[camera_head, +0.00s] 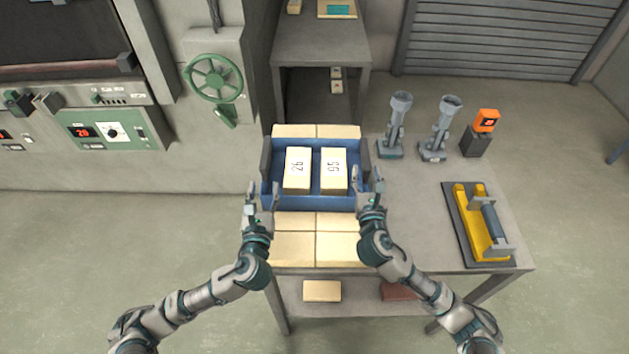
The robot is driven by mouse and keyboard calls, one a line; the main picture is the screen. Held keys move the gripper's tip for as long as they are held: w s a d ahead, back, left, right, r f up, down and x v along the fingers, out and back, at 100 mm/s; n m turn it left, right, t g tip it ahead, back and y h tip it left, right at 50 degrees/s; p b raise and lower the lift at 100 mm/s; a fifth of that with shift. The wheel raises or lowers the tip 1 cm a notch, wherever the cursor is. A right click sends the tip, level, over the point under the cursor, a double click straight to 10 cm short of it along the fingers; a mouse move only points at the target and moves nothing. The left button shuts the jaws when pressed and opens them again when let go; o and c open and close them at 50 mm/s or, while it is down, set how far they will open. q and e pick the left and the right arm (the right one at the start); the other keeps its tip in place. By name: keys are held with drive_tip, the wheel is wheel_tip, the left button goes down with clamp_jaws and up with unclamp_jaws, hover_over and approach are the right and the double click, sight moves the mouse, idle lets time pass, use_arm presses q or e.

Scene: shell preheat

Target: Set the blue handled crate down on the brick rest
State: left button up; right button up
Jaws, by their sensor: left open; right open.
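The blue crate (315,203) sits on the pale brick rest (294,248) on the table, with bricks showing in front of it and behind it. Two cream blocks marked 26 (297,170) and 95 (333,171) lie side by side inside it. Dark handles stand at its left and right sides. My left gripper (262,198) is open near the crate's front left corner. My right gripper (369,187) is open near its front right corner. I cannot tell whether either gripper touches the crate.
Right of the crate stand two grey stands (397,125) (440,130) and an orange display device (486,121). A yellow tool with a dark handle (481,222) lies on a dark mat at the table's right. Table space (410,195) between is clear. A green handwheel (213,78) is on the wall.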

drive_tip(key=s, duration=0.4)
drive_tip(key=shift+s+d+f, duration=0.1)
drive_tip(key=shift+s+d, duration=0.05)
drive_tip(key=shift+d, duration=0.05)
drive_tip(key=shift+s+d+f, duration=0.1)
drive_tip(key=shift+s+d, duration=0.25)
drive_tip(key=shift+d, duration=0.25)
